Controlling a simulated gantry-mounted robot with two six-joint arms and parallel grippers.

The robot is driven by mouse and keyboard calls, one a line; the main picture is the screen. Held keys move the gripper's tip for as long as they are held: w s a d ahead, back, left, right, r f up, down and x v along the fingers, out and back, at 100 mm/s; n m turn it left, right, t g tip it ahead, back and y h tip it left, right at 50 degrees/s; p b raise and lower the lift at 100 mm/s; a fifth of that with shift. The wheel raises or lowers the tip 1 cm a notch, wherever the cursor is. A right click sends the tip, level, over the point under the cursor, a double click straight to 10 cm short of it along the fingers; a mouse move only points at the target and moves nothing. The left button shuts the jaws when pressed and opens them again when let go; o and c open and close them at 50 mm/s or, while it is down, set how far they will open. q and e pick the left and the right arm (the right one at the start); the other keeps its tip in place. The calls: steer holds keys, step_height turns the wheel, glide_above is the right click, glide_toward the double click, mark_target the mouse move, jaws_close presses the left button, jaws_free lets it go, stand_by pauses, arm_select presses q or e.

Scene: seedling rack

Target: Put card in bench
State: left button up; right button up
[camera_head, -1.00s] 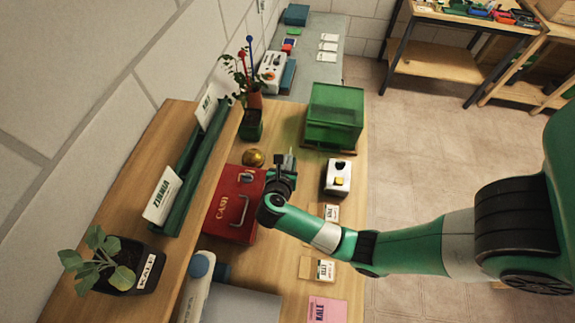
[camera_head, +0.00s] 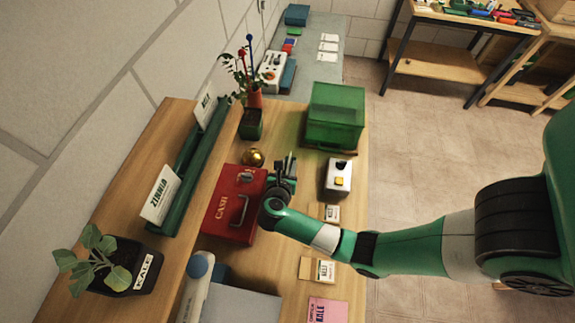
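Several cards are in view. A white ZINNIA card (camera_head: 160,195) and another white card (camera_head: 207,105) stand in a long green holder (camera_head: 190,165) on the raised wooden shelf. A pink card marked KALE (camera_head: 327,311) lies at the front of the wooden bench (camera_head: 275,262). Small labelled packets (camera_head: 317,270) and (camera_head: 331,213) lie along its right side. My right gripper (camera_head: 285,165) is over the bench, beside the right edge of the red cash box (camera_head: 234,205). Its fingers look apart, with nothing visible between them. My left gripper is out of view.
A potted plant labelled KALE (camera_head: 125,280) stands on the shelf. A gold ball (camera_head: 253,157), a green translucent box (camera_head: 335,115) and a white device with a yellow button (camera_head: 338,178) surround my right gripper. A blue-capped white object (camera_head: 198,275) is at the lower left.

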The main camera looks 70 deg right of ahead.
steer(key=shift+r, duration=0.2)
steer(key=v, duration=1.2)
